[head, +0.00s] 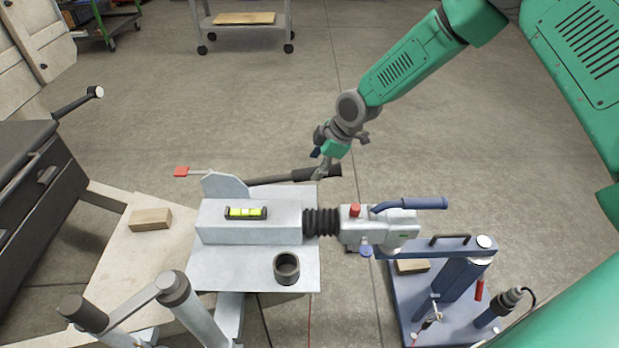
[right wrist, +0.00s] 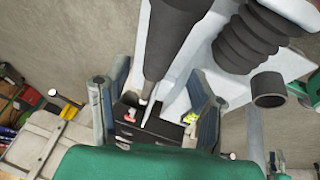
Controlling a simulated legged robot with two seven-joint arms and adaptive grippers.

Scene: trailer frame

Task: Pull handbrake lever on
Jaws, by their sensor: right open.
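The handbrake lever is a dark rod with a thick black grip (head: 306,174). It lies low and nearly level, running right from a pale toothed plate (head: 224,184) on the trailer frame. My right gripper (head: 321,168) is at the grip's outer end, pointing down, with open jaws. In the right wrist view the grip (right wrist: 178,32) runs down the picture into the space between the two spread fingers (right wrist: 155,105). I cannot tell whether a finger touches it. My left gripper is not in view.
The coupling head (head: 385,232) with a blue handle (head: 424,203) and a black bellows (head: 321,222) stand close in front of the lever. A red-tipped rod (head: 181,171) sticks out left. A blue stand (head: 446,290) is at the lower right. Floor behind the lever is clear.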

